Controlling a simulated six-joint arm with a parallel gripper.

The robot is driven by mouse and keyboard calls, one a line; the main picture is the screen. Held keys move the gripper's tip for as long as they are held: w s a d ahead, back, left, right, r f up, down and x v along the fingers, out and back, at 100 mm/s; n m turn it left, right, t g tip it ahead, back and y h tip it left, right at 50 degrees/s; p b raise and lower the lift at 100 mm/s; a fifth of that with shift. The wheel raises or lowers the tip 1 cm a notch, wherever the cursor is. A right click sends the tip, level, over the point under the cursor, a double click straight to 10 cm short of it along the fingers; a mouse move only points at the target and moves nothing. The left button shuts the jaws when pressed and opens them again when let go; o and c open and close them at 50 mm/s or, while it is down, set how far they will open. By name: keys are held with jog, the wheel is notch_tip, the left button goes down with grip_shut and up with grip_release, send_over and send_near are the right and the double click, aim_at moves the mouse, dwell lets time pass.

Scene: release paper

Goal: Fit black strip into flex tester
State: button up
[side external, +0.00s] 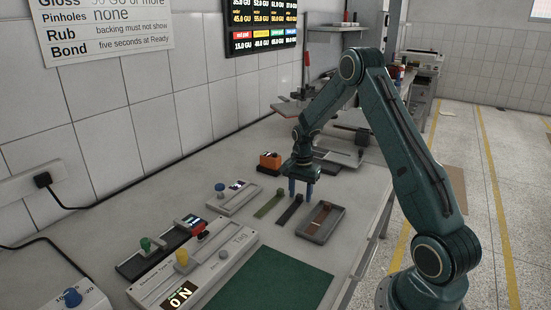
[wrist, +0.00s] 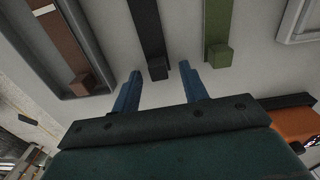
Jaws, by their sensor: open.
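The black strip (side external: 289,211) lies flat on the bench between a green strip and a grey tray. In the wrist view the black strip (wrist: 146,28) runs away from my gripper, with a small block at its near end. My gripper (side external: 300,192) points down just above the bench by the strip. In the wrist view its two blue fingers (wrist: 161,70) are open, one each side of the block, with nothing held. Several bench devices stand nearby, including a grey one with a blue knob (side external: 226,198); I cannot tell which is the flex tester.
The green strip (side external: 269,203) lies left of the black one. The grey tray (side external: 309,229) holds a brown strip (side external: 322,213). A dark device (side external: 143,262), a yellow-knobbed unit (side external: 212,259) and a green mat (side external: 275,285) lie nearer. An orange block (side external: 270,160) stands behind.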

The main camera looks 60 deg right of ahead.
grip_shut()
jog(key=shift+r, duration=0.2)
dwell(0.3)
notch_tip(320, 180, up, 20)
jog(key=shift+f, duration=0.15)
dwell(0.5)
dwell(0.4)
